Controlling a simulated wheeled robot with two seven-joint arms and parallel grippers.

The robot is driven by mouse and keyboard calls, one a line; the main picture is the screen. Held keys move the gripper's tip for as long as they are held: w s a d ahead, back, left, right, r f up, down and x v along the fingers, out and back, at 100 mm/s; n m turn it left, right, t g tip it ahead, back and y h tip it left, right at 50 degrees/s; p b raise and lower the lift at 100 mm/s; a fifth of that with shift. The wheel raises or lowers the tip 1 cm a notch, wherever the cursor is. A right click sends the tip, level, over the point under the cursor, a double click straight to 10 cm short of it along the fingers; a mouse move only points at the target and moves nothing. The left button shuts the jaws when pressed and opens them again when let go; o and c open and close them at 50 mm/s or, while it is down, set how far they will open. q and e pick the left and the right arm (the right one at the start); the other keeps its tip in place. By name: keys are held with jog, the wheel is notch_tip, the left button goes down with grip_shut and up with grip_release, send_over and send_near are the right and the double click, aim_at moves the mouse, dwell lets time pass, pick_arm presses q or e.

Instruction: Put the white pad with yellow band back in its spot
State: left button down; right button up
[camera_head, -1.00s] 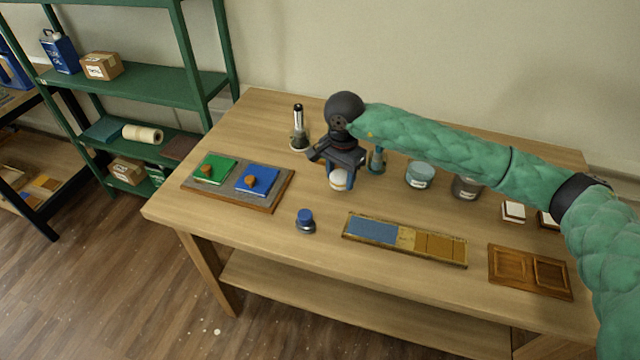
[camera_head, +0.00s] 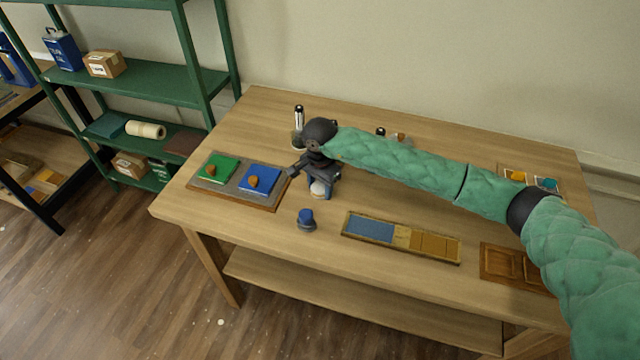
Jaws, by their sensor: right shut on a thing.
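My right gripper (camera_head: 320,184) is shut on the white pad with yellow band (camera_head: 318,188). It holds it over the middle-left of the table, just right of the grey-topped board. The pad's white underside shows below the jaws; the rest is hidden by the gripper, and its gap to the table is unclear. A similar dark-based pad with a blue top (camera_head: 306,217) stands just in front. My left gripper is not in view.
The grey-topped board (camera_head: 225,194) holds a green and a blue square with brown knobs. A blue-and-tan strip (camera_head: 386,242) and a brown wooden panel (camera_head: 497,263) lie in front of my arm. A black-and-white bottle (camera_head: 298,125) stands behind. My arm hides jars at the back.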

jog(key=shift+f, duration=0.2)
jog(key=shift+f, duration=0.15)
dwell(0.3)
